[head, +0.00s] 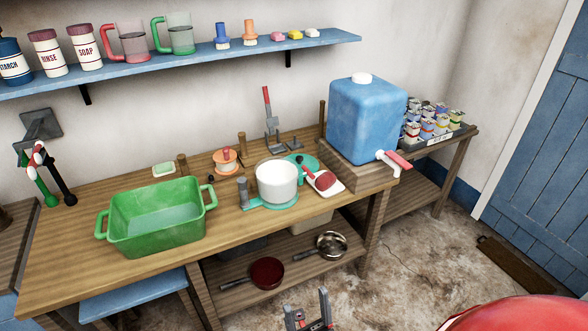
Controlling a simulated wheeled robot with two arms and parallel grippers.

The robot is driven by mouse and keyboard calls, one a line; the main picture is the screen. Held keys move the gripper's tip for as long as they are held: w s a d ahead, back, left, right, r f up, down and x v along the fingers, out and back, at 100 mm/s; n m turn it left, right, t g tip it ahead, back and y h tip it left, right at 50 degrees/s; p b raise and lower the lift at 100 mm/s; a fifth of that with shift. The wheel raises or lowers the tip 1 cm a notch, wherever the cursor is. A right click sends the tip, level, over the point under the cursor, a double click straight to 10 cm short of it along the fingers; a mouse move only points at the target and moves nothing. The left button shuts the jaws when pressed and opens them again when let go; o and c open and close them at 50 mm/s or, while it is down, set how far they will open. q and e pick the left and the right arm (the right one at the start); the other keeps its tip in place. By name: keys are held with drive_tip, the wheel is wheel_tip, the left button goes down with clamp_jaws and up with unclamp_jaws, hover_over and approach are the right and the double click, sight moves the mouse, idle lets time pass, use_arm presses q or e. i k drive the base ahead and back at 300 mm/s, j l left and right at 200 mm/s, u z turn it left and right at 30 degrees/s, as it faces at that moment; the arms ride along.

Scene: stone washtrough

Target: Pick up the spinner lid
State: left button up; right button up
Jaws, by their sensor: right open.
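A round teal lid-like disc (311,162) lies on the wooden bench behind the white bowl (277,174), which hides part of it. It seems to be the spinner lid; its colour matches the teal base (271,204) under the bowl. My right gripper (308,307) is at the bottom edge of the head view, open and empty, apart from the bench and in front of it. My left gripper is not in view.
A green basin (158,238) stands on the bench (75,262) at left. Pans (266,273) lie on the lower shelf. An orange knobbed disc (227,167) is left of the bowl.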

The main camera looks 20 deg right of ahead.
sight(311, 163)
drive_tip(key=i+l, duration=1.45)
drive_tip(key=l, duration=0.1)
